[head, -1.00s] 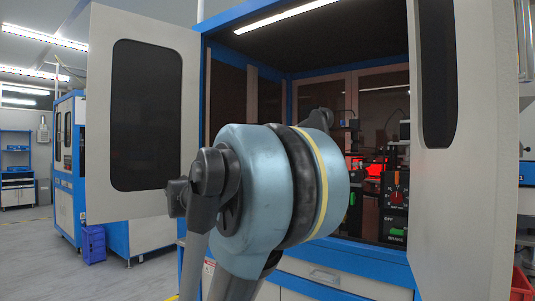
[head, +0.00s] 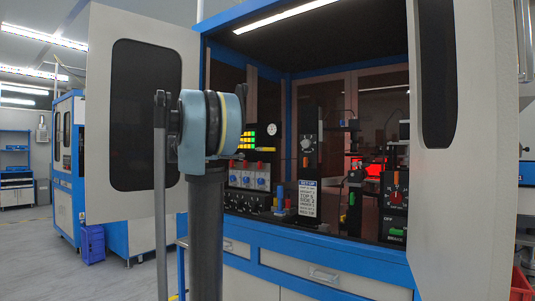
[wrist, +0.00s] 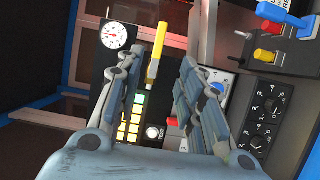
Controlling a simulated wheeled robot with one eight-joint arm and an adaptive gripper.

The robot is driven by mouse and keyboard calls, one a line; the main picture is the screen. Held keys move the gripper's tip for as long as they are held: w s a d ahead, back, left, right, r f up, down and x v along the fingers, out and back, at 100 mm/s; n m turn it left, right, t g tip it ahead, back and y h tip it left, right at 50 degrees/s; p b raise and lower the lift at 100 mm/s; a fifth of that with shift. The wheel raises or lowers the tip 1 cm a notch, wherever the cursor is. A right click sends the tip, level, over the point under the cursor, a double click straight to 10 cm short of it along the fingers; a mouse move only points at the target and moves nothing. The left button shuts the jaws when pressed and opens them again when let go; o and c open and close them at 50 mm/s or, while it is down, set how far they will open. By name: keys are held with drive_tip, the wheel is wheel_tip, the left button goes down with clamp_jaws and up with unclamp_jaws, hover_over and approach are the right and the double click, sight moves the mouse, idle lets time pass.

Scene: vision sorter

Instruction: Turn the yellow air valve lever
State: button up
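The yellow air valve lever (wrist: 155,58) shows in the wrist view, upright in the picture on a dark panel beside a round white gauge (wrist: 115,36). My gripper (wrist: 159,64) is open, with one finger on each side of the lever as seen from the wrist. Both fingers look apart from the lever; I cannot tell how far it stands in front of or beyond their tips.
Lit yellow and green squares (wrist: 131,122) sit below the lever in the wrist view. At its upper right is a blue-handled part (wrist: 285,20) with red and yellow knobs. In the head view, open cabinet doors (head: 130,190) flank the opening, and a setup placard (head: 307,198) stands inside.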

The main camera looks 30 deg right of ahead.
sight(269, 150)
drive_tip(key=d, duration=1.6)
drive_tip(key=shift+d, duration=0.4)
drive_tip(key=shift+s, duration=0.1)
clamp_jaws()
drive_tip(key=shift+a+f, duration=0.1)
drive_tip(key=shift+a, duration=0.15)
drive_tip(key=shift+d, duration=0.15)
